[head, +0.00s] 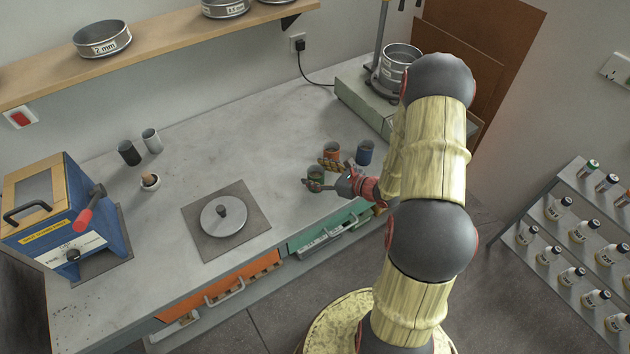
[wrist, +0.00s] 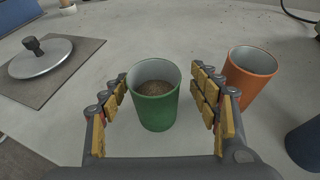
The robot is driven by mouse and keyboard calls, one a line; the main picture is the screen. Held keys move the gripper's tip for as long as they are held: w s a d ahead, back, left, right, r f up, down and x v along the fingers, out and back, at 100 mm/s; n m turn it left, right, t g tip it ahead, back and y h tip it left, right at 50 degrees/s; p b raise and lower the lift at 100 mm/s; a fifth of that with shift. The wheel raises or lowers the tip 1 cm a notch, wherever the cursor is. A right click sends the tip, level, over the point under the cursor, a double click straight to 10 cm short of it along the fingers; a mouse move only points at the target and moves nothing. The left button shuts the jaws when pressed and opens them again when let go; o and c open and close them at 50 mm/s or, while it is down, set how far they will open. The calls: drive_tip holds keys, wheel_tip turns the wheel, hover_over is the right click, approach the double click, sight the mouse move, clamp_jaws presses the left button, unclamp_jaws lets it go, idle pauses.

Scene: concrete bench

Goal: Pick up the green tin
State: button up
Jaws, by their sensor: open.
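The green tin (wrist: 154,105) stands upright on the bench between the two fingers of my gripper (wrist: 160,95) in the wrist view. It is open at the top and holds brown grainy material. Gaps show between the tin and the fingers on both sides. In the head view the green tin (head: 315,174) is near the bench's front edge, partly hidden by my gripper (head: 325,175). My gripper is open and holds nothing.
An orange tin (wrist: 250,75) stands close to the right finger, with a blue tin (head: 365,152) beyond it. A round metal lid (head: 222,217) lies on a grey plate to the left. A sieve machine (head: 370,90) stands at the back right.

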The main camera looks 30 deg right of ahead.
sight(310, 174)
drive_tip(key=x, duration=0.2)
drive_tip(key=b+x, duration=0.1)
drive_tip(key=shift+w+a+f, duration=0.1)
drive_tip(key=shift+a+f, duration=0.2)
drive_tip(key=shift+a, duration=0.15)
drive_tip(key=shift+w+f, duration=0.1)
drive_tip(key=shift+w, duration=0.25)
drive_tip(key=shift+c, duration=0.5)
drive_tip(key=c, duration=1.5)
clamp_jaws()
